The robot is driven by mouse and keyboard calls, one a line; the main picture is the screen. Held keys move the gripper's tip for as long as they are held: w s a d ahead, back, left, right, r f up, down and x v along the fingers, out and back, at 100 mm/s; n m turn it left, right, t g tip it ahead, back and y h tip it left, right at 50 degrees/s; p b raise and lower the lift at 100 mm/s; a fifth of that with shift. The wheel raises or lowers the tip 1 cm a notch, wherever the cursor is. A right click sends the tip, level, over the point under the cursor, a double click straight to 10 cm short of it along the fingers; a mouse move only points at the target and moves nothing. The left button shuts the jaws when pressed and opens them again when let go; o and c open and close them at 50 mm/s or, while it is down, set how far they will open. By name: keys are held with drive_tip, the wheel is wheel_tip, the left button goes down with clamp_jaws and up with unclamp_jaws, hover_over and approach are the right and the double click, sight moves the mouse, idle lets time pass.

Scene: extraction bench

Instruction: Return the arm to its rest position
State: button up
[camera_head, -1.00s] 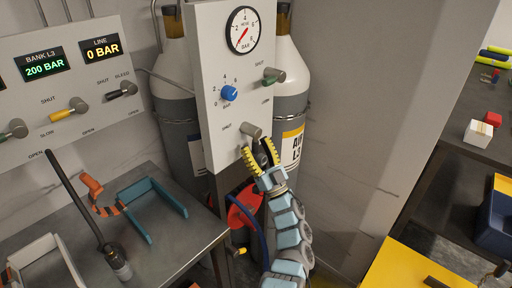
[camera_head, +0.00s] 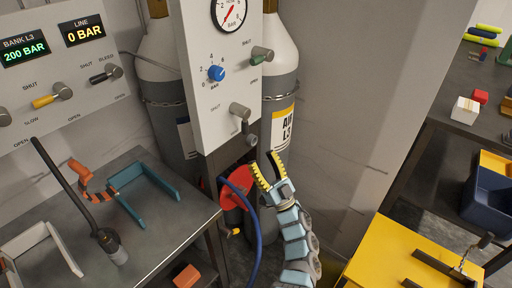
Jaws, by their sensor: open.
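My gripper (camera_head: 267,169) has yellow ribbed fingers, spread apart with nothing between them. It is in the middle of the head view, just below and right of the lowest valve handle (camera_head: 241,112) on the white valve panel (camera_head: 213,128). The fingers look apart from that handle, though the depth gap is hard to judge. My blue-grey arm (camera_head: 296,235) rises from the lower edge of the picture to the gripper. The lowest handle's dark lever points downward.
A metal bench (camera_head: 171,221) with a blue bracket (camera_head: 127,210) and an orange tool (camera_head: 83,180) stands on the left. A yellow surface (camera_head: 385,250) and dark shelves with a blue bin (camera_head: 485,205) are on the right. Gas cylinders (camera_head: 280,76) stand behind the panel.

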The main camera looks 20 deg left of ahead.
drive_tip(key=shift+s+d+f, duration=0.2)
drive_tip(key=shift+d+f, duration=0.15)
drive_tip(key=shift+f, duration=0.05)
